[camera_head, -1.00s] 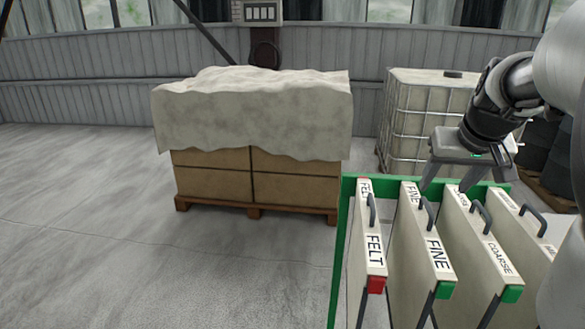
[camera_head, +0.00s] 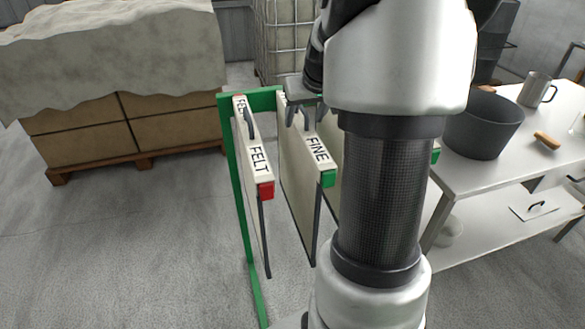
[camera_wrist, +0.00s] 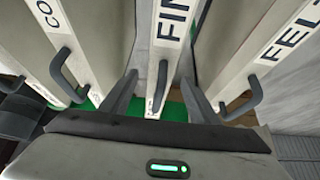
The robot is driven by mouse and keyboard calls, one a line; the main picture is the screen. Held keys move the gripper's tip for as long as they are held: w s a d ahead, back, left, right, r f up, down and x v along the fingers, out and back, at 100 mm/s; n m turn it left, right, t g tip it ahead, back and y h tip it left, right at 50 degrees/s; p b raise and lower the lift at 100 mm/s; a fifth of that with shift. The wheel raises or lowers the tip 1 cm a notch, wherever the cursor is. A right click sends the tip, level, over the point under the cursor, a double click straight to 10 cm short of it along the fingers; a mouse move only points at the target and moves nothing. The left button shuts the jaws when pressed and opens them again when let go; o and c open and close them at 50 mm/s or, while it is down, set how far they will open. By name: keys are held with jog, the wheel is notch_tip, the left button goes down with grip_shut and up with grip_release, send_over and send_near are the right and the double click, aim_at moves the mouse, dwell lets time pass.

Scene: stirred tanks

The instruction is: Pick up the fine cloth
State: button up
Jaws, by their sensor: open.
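The fine cloth (camera_head: 302,150) is a pale upright panel labelled FINE, with a green corner tab and a dark handle on its top edge. It hangs in a green rack (camera_head: 228,140) between the panel labelled FELT (camera_head: 252,150) with a red tab and another panel mostly hidden by my arm. My gripper (camera_head: 305,113) is open at the fine cloth's top edge. In the wrist view the fine cloth (camera_wrist: 172,25) is in the middle, and its dark handle (camera_wrist: 157,90) stands between my open fingers (camera_wrist: 160,82). I cannot tell whether they touch it.
In the wrist view the COARSE panel (camera_wrist: 75,35) is left and FELT (camera_wrist: 285,45) right, both close to my fingers. A table (camera_head: 470,165) with a dark pot (camera_head: 483,125) and a metal mug (camera_head: 537,89) stands right. A covered pallet (camera_head: 125,85) stands left; floor before it is clear.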

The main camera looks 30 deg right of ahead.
aim_at(301, 122)
jog(key=x, duration=0.4)
jog(key=shift+w+f, duration=0.25)
jog(key=shift+w, duration=0.15)
jog(key=shift+r, duration=0.1)
grip_shut()
